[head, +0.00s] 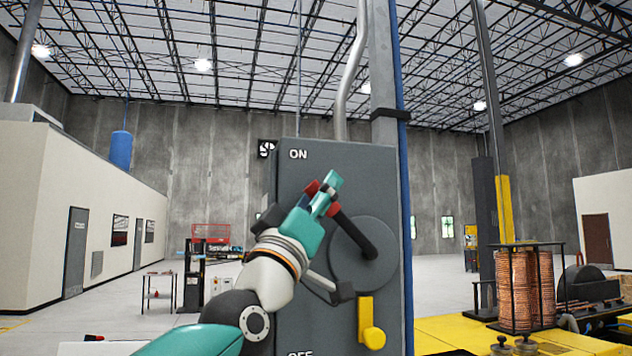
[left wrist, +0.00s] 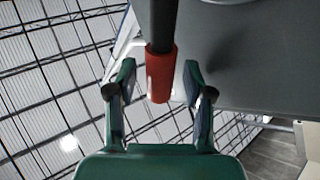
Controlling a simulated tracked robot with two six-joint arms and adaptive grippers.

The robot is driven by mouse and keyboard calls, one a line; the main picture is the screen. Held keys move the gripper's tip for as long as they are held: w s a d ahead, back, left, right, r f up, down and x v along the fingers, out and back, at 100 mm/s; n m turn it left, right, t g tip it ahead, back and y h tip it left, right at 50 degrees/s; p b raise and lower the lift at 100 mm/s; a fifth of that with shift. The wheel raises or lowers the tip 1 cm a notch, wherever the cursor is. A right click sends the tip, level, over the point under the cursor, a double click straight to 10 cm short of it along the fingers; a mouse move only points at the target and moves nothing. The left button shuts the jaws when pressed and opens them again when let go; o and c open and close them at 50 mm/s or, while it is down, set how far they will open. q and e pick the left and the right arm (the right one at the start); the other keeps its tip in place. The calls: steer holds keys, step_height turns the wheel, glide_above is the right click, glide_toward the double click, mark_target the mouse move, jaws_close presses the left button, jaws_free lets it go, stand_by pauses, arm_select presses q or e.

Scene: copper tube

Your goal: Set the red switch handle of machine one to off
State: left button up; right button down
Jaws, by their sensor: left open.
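The grey switch box (head: 300,165) stands in front of me in the head view, with ON at its top and OFF partly cut off at the bottom edge. Its black lever arm (head: 354,233) runs from a round hub up and left to a red handle (head: 312,187), so it points toward the ON side. My left gripper (head: 323,199) is at the handle and partly hides it. In the left wrist view the red handle (left wrist: 160,75) lies between the two open fingers of my left gripper (left wrist: 158,82), with gaps on both sides. My right gripper is not in view.
A yellow lever-like part (head: 365,318) sticks out at the box's lower right. A conduit (head: 350,75) rises from the box top, and a column stands behind it. Copper coils (head: 525,288) stand at the right on a yellow platform. Open floor lies to the left behind.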

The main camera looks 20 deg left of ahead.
arm_select(q)
steer(key=shift+w, duration=0.1)
jaws_close()
stand_by(0.5)
